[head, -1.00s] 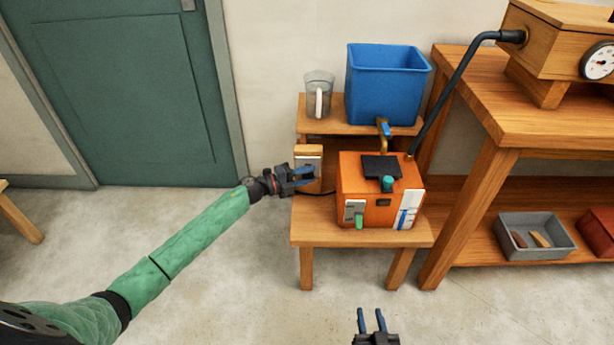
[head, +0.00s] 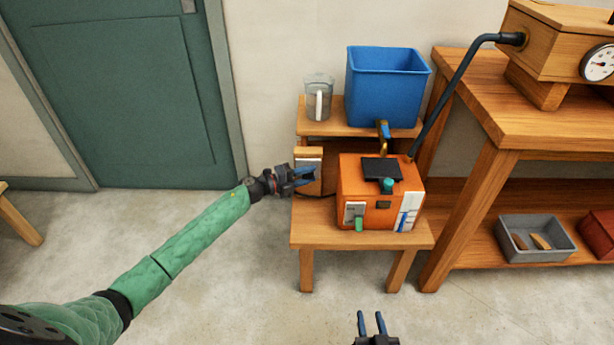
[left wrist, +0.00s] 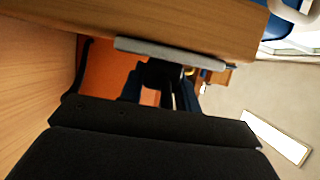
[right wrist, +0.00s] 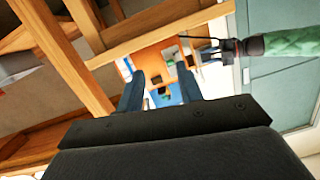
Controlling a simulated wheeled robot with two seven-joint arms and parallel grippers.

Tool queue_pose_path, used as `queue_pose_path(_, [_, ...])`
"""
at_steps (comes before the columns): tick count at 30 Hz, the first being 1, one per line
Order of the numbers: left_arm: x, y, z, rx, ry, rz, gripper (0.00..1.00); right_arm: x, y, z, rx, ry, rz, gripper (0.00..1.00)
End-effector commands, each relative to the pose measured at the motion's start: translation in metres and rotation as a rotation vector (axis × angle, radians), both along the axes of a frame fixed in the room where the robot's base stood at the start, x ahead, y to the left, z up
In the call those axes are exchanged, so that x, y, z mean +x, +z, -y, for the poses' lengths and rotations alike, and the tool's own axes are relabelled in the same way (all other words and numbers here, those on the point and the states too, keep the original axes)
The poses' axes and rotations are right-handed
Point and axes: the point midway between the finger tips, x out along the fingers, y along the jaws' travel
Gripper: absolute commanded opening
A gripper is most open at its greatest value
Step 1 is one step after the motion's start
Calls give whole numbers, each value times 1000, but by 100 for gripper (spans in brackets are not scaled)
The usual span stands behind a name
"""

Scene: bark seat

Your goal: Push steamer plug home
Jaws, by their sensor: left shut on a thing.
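The orange steamer (head: 362,208) stands on the low wooden bench. A wooden block with a grey socket plate (head: 313,163) stands at its left. My left gripper (head: 304,177) is at the front of this block. In the left wrist view it is shut on the black plug (left wrist: 159,74), which sits between the fingers right at the edge of the grey plate (left wrist: 165,47). How far the plug is in is hidden. A dark cord (head: 322,194) runs towards the steamer. My right gripper (head: 370,320) is open and empty, low in front of the bench.
A blue tank (head: 385,90) and a clear jug (head: 318,98) stand on the raised shelf behind. A black pipe (head: 450,90) rises from the steamer to a wooden box (head: 550,45) on the right workbench. A grey tray (head: 530,252) sits on its lower shelf. The floor in front is clear.

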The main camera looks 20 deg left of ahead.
Motion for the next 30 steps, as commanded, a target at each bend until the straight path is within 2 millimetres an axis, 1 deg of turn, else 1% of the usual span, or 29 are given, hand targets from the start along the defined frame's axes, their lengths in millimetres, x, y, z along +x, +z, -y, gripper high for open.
queue_pose_path(2, [0, 0, 0, 1, 1, 1, 12, 0, 0, 0, 0, 0, 0, 36])
queue_pose_path(3, [0, 0, 0, 1, 1, 1, 38, 0, 0, 0, 0, 0, 0, 36])
queue_pose_path(5, [0, 0, 0, 1, 1, 1, 50, 0, 0, 0, 0, 0, 0, 36])
queue_pose_path(6, [0, 0, 0, 1, 1, 1, 58, 0, 0, 0, 0, 0, 0, 36])
queue_pose_path(15, [0, 0, 0, 0, 1, 0, 58, 0, -1, 0, -1, 0, -2, 36])
queue_pose_path(19, [0, 0, 0, 0, 1, 0, 58, -3, -8, 0, -4, 2, -23, 36])
queue_pose_path(23, [0, 0, 0, 0, 1, 0, 58, -9, -26, 1, -15, 6, -73, 36])
queue_pose_path(30, [0, 0, 0, 1, 1, 1, 58, -27, -69, 2, -43, 17, -199, 36])
